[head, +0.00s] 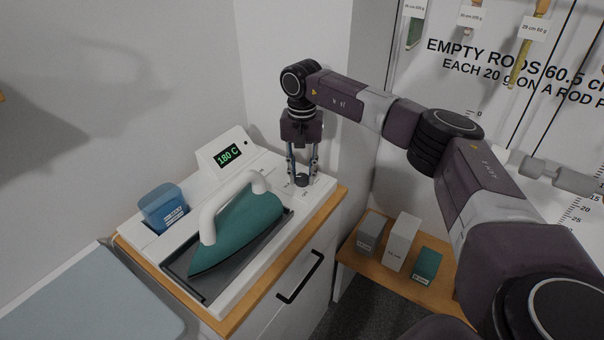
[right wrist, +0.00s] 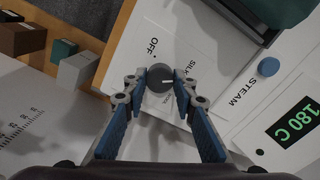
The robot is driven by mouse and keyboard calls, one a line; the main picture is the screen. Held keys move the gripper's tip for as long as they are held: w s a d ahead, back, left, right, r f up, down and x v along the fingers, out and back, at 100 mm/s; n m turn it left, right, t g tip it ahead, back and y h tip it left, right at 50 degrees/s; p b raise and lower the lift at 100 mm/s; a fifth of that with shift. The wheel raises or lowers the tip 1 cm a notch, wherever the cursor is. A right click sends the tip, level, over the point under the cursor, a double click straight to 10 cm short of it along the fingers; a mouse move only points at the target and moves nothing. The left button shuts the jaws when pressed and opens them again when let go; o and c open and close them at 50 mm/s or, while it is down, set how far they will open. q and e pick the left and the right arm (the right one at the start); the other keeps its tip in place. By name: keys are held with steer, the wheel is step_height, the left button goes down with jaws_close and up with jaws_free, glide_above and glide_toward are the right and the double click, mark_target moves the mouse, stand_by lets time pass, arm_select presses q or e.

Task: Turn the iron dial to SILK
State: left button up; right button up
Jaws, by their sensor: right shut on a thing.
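The iron station (head: 150,240) stands on a wooden-topped cabinet. A dark round dial (right wrist: 160,76) sits on its white top, and it shows in the head view as a small dark cylinder (head: 302,181). In the right wrist view, my right gripper (right wrist: 161,84) points down with its fingers on both sides of the dial, shut on it. A pale mark on the dial points right in that view, roughly towards the SILK label (right wrist: 187,64); its exact alignment is hard to tell. The OFF label (right wrist: 154,48) is above, and another label is partly hidden below. My left gripper is out of view.
A teal iron (head: 245,225) with a white handle rests beside the dial. A display (head: 228,156) reads 180 C. A blue water tank (head: 163,207) stands at the left. A round blue STEAM button (right wrist: 268,66) is near. Several small boxes (head: 402,243) stand on a low shelf at right.

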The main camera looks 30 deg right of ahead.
mark_target(302, 176)
steer(key=shift+w+r+n, duration=0.15)
steer(key=shift+r+n, duration=0.05)
steer(key=shift+n, duration=0.8)
steer(key=shift+d, duration=0.1)
steer(key=o, duration=0.9)
steer(key=shift+c, duration=0.2)
steer(key=o, duration=0.3)
steer(key=shift+f, duration=0.1)
step_height(302, 176, up, 12)
